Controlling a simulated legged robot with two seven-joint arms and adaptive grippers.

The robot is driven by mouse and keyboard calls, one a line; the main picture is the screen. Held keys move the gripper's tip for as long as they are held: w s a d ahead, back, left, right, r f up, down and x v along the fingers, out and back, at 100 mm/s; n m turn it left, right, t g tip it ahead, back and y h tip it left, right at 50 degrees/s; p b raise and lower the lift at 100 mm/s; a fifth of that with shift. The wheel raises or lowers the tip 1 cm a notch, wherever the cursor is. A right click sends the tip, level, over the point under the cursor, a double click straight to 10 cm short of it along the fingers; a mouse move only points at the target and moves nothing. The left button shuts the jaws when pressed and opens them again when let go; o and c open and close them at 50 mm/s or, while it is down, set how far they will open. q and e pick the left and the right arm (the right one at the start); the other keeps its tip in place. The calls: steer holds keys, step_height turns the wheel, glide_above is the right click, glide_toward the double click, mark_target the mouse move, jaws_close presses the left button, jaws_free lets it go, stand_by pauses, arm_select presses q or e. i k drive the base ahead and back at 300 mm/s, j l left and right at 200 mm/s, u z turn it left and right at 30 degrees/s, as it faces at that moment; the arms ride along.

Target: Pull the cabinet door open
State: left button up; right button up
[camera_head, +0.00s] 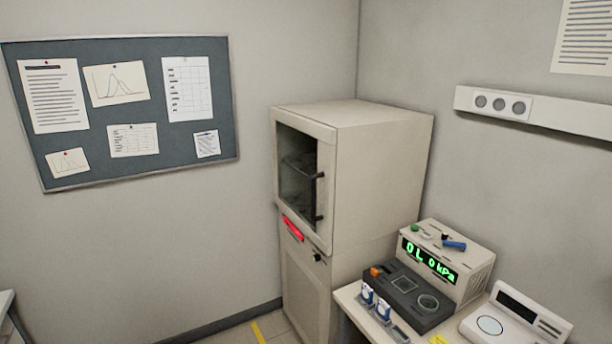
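The tall beige cabinet (384,160) stands in the room's corner. Its upper door (328,235) has a dark glass window (296,165) and looks closed. A black vertical bar handle (319,197) is on the door's right side. Dark shapes inside show faintly through the glass. Below it is a lower door (304,285) with a small black knob (317,258). A red label (293,228) sits near the seam between the two doors. Neither of my grippers is in view.
A bench (352,297) right of the cabinet holds a black device (412,285), a box with a green display (470,262) and a white scale (520,325). A pinboard (222,115) hangs on the left wall. Floor shows before the cabinet, with a yellow stripe (257,332).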

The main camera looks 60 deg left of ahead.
mark_target(323, 237)
steer(key=u, duration=2.05)
